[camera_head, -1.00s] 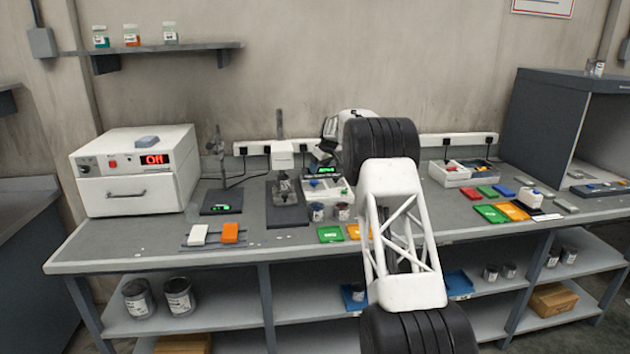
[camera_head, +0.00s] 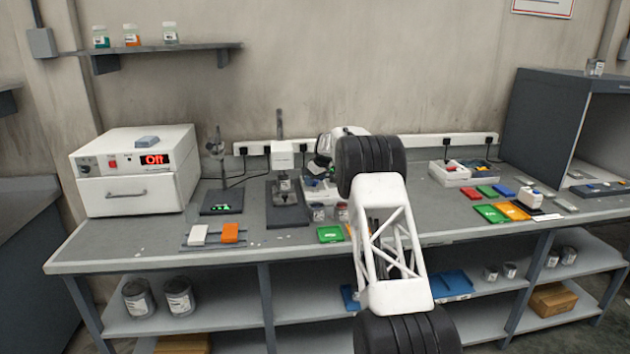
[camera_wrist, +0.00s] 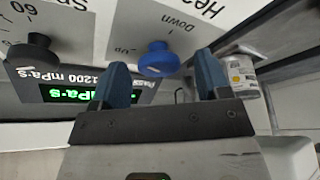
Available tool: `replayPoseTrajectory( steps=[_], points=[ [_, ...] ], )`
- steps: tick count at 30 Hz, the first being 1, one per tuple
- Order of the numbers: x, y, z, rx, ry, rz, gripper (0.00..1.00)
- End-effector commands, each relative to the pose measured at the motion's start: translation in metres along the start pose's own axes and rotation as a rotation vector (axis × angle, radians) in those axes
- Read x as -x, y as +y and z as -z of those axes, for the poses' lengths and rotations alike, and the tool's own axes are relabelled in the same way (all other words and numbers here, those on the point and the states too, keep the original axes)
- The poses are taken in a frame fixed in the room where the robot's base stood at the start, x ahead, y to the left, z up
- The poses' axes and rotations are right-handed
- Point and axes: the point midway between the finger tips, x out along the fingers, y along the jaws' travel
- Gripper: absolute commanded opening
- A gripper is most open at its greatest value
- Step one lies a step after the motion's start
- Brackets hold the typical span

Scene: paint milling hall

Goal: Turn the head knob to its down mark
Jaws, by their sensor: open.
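The blue head knob (camera_wrist: 158,59) shows in the wrist view on a pale panel, with the "Head" label, a "Down" mark and an "Up" mark around it, all upside down. I cannot tell which mark it points to. My gripper (camera_wrist: 162,75) is open, its two blue fingers apart, with the knob seen between and just beyond the fingertips. I cannot tell whether they touch it. In the head view the white instrument (camera_head: 318,190) stands mid-bench, partly hidden by my arm, which also hides my gripper.
A black speed knob (camera_wrist: 35,50) and a green-lit display (camera_wrist: 75,92) sit beside the head knob. A labelled can (camera_wrist: 244,76) is on the other side. In the head view, a metal stand (camera_head: 287,190) is left of the instrument, and colored trays (camera_head: 492,213) lie to the right.

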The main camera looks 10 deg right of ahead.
Motion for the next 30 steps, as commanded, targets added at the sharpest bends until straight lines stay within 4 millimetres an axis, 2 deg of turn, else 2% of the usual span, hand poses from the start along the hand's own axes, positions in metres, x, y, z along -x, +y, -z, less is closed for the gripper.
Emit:
replayPoseTrajectory(
  steps=[8,18,30],
  points=[
    [-0.0003,0.0001,0.0001,0.000,0.000,0.000,0.70],
    [-0.0003,-0.0001,0.0001,0.000,0.000,0.000,0.20],
    [0.0001,-0.0011,0.0007,-0.041,0.001,-0.017,0.20]
  ],
)
